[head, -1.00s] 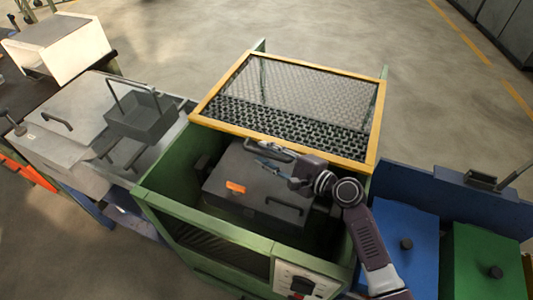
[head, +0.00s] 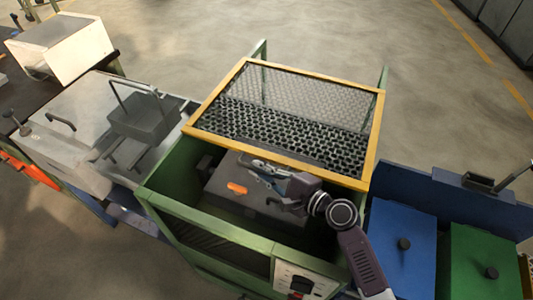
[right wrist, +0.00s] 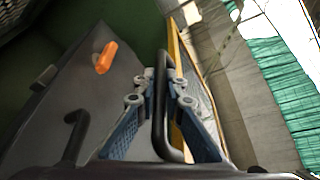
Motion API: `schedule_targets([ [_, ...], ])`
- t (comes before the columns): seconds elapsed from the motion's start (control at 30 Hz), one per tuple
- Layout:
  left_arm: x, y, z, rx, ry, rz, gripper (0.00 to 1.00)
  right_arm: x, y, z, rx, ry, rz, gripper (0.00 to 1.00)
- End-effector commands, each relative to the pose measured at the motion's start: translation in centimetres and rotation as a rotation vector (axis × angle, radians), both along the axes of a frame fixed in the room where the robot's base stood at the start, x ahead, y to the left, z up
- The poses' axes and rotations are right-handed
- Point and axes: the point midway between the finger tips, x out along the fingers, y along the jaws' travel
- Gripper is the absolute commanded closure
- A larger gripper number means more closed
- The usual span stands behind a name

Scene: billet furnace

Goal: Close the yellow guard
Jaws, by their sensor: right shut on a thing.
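The yellow guard (head: 285,118) is a yellow frame filled with mesh. It lies over the back part of the green furnace housing (head: 215,232), whose front part is open on top. My right gripper (head: 262,171) is at the guard's near edge. In the right wrist view, the guard's yellow edge (right wrist: 176,58) shows beside a dark bar handle (right wrist: 160,105). The right gripper (right wrist: 162,88) is shut on this handle, with a blue finger on each side. My left gripper is not in view.
Under my right gripper, inside the housing, is a dark box (head: 222,182) with an orange piece (head: 237,188) on top. A grey bench (head: 85,115) with a tray (head: 145,118) stands left. Blue (head: 402,245) and green (head: 490,265) lidded bins stand right.

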Motion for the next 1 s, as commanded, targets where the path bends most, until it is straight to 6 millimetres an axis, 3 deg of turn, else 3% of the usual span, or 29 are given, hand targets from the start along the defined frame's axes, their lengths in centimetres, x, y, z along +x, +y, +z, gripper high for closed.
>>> schedule_targets([
  [0.03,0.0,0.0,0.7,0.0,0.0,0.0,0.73,-1.6,0.6,-0.1,-0.003,0.011,0.008,1.0],
  [0.2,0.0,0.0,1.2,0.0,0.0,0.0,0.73,-3.8,1.6,-0.2,-0.002,0.008,0.007,1.0],
  [0.57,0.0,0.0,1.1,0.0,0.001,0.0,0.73,-4.0,1.7,-0.2,-0.002,0.006,0.005,1.0],
  [0.6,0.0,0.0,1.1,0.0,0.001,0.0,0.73,-4.0,1.7,-0.2,-0.002,0.006,0.005,0.86],
  [0.73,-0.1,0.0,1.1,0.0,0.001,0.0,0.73,-4.0,1.7,-0.2,-0.001,0.005,0.004,0.73],
  [1.0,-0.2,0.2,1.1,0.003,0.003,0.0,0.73,-4.0,1.6,-0.1,-0.001,0.003,0.003,0.73],
])
